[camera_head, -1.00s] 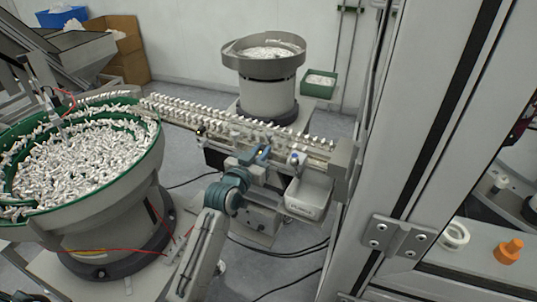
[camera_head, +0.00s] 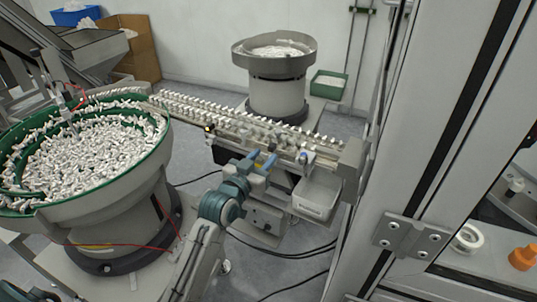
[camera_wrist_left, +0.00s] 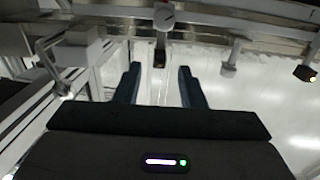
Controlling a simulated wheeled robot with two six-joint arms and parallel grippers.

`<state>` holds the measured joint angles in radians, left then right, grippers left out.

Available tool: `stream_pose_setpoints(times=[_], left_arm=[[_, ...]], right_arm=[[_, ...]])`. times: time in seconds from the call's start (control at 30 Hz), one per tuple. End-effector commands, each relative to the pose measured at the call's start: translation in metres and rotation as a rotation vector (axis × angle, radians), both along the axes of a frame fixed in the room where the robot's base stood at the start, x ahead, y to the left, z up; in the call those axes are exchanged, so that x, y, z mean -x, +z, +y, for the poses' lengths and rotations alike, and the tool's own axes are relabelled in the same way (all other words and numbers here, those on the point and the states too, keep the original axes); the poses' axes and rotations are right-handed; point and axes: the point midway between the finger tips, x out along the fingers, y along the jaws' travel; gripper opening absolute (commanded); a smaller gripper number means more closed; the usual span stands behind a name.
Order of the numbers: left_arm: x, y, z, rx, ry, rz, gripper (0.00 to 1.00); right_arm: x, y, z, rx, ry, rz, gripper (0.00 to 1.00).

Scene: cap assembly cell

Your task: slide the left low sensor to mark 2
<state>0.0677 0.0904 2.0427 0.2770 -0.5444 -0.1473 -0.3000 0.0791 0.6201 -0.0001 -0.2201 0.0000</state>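A small dark sensor with an orange light (camera_head: 208,128) sits on the near side of the conveyor rail, left of my left gripper. In the left wrist view an orange-lit sensor (camera_wrist_left: 310,73) shows at the right edge. A round-knobbed holder (camera_wrist_left: 163,17) lines up with the gap between my fingers. My left gripper (camera_head: 263,161) is in front of the rail, fingers apart; its gap looks empty in the wrist view (camera_wrist_left: 160,84). I cannot read any marks. My right gripper is out of view.
A bowl feeder full of white parts (camera_head: 85,220) stands left of my arm. A grey bin (camera_head: 317,195) hangs under the conveyor's right end. A steel frame post (camera_head: 425,130) stands close on the right. Another feeder (camera_head: 277,95) is behind.

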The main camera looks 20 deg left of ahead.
Motion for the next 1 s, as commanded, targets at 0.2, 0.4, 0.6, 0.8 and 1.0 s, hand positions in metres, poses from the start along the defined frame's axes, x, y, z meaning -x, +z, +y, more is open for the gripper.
stream_pose_setpoints(times=[0.2,0.4,0.6,0.8,1.0], left_arm=[[0.043,-0.003,0.006,-0.003,-0.001,0.000,0.36],[0.061,-0.001,0.009,-0.002,0.000,0.000,0.36],[0.063,0.000,0.009,0.000,0.000,0.000,0.36],[0.063,0.000,0.009,0.000,0.000,0.000,0.36],[0.061,-0.008,0.010,0.000,0.003,0.014,0.36]], right_arm=[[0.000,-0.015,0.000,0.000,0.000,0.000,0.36],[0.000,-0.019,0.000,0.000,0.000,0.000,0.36],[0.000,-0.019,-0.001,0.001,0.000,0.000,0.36],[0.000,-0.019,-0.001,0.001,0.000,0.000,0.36],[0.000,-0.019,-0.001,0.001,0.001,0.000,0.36]])
